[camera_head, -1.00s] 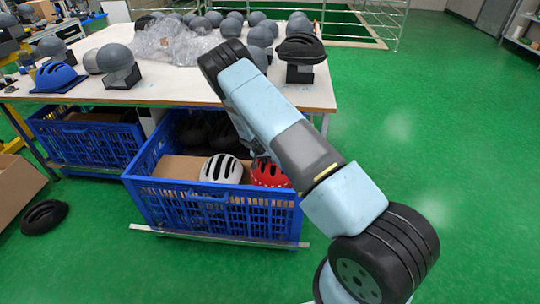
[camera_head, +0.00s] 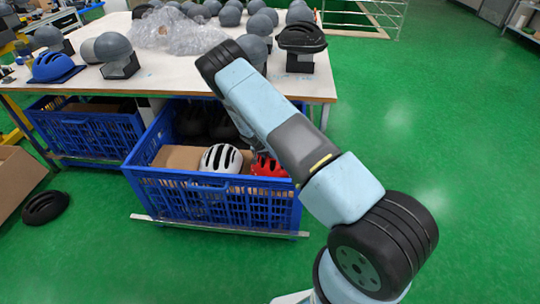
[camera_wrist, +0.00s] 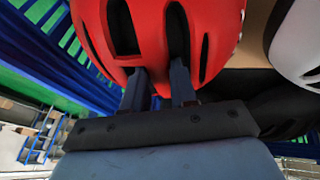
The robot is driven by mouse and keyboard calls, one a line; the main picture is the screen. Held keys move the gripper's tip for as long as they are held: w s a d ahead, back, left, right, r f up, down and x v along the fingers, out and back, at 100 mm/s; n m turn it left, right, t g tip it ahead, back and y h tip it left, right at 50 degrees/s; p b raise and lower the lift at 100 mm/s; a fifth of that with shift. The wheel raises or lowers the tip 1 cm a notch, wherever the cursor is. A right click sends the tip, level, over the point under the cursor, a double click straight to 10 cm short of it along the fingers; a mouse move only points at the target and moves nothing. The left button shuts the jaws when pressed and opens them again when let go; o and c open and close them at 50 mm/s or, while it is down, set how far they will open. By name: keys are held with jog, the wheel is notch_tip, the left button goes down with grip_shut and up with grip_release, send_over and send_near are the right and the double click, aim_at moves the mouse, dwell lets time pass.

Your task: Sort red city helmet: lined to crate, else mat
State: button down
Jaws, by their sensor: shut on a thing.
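The red helmet (camera_head: 267,166) is at the right end of the big blue crate (camera_head: 219,203), beside a white helmet, partly hidden by my arm. In the wrist view the red helmet (camera_wrist: 195,35) fills the top middle. My gripper (camera_wrist: 160,72) is shut on its vented shell. My fingers are hidden behind my arm in the head view. The inside of the helmet is hidden, so I cannot tell whether it is lined.
The white helmet (camera_head: 221,160) sits close by in the crate, with dark helmets behind. The table (camera_head: 180,82) above the crate holds grey head forms, clear plastic wrap (camera_head: 180,33) and a black helmet (camera_head: 301,38) on a stand. Green floor is free at right.

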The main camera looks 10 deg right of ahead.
jog(key=shift+f, duration=0.45)
dwell(0.3)
jog(key=c, duration=0.8)
grip_release()
jog(key=c, duration=0.3)
jog(key=shift+w, duration=0.15)
jog(key=shift+r, duration=4)
jog(key=shift+r, duration=0.1)
